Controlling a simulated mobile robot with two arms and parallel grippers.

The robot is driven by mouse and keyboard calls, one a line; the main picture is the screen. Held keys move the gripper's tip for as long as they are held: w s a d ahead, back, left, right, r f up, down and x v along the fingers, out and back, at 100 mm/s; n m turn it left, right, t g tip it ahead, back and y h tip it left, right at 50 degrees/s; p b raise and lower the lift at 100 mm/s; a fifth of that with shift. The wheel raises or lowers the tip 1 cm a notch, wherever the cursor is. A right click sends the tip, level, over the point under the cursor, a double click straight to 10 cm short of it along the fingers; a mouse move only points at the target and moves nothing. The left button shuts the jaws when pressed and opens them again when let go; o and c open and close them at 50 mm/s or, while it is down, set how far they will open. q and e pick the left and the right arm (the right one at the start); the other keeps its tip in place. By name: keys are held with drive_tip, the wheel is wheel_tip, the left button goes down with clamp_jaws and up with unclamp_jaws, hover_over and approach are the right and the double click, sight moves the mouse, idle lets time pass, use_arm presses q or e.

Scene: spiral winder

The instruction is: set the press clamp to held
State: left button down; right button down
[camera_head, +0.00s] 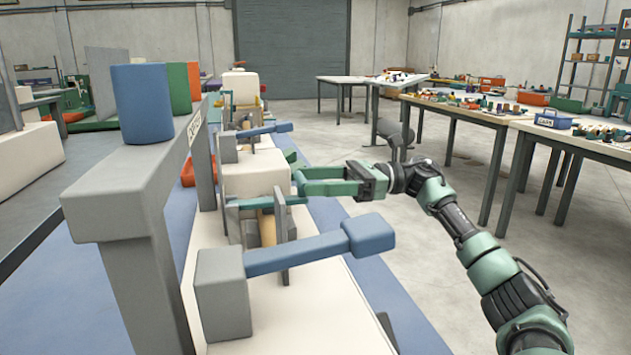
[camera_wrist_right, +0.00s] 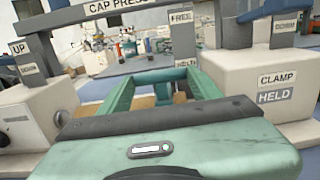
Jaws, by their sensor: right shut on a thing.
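The cap press shows in the right wrist view, with a CAP PRESS sign (camera_wrist_right: 120,5) on its crossbar. Its clamp panel (camera_wrist_right: 275,88) reads CLAMP HELD. An upright plate (camera_wrist_right: 183,35) behind the fingers reads FREE at the top and, partly hidden, HELD at the bottom. My right gripper (camera_head: 298,181) reaches in from the right over the bench machines, its jaws shut on a teal part (camera_wrist_right: 178,92), apparently the clamp lever. It also shows in the wrist view (camera_wrist_right: 163,78). The grip itself is partly hidden. My left gripper is not in view.
A blue-ended lever (camera_head: 367,235) juts toward the aisle in front of my gripper; another (camera_head: 265,130) stands behind. A grey frame (camera_head: 130,190) with coloured cylinders rises at left.

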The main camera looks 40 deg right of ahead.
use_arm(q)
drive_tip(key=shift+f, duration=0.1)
use_arm(e)
drive_tip(key=shift+a+f, duration=0.25)
drive_tip(key=shift+f, duration=0.4)
drive_tip(key=shift+c, duration=1.6)
unclamp_jaws()
drive_tip(key=shift+w+d+r, duration=0.1)
drive_tip(key=shift+r, duration=0.1)
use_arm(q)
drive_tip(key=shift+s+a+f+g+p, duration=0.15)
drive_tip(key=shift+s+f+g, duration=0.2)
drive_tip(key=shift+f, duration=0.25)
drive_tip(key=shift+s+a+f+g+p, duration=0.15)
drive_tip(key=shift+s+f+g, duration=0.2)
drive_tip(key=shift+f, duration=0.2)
use_arm(e)
drive_tip(key=v, duration=0.7)
drive_tip(key=shift+s+d, duration=0.2)
drive_tip(key=shift+d, duration=0.15)
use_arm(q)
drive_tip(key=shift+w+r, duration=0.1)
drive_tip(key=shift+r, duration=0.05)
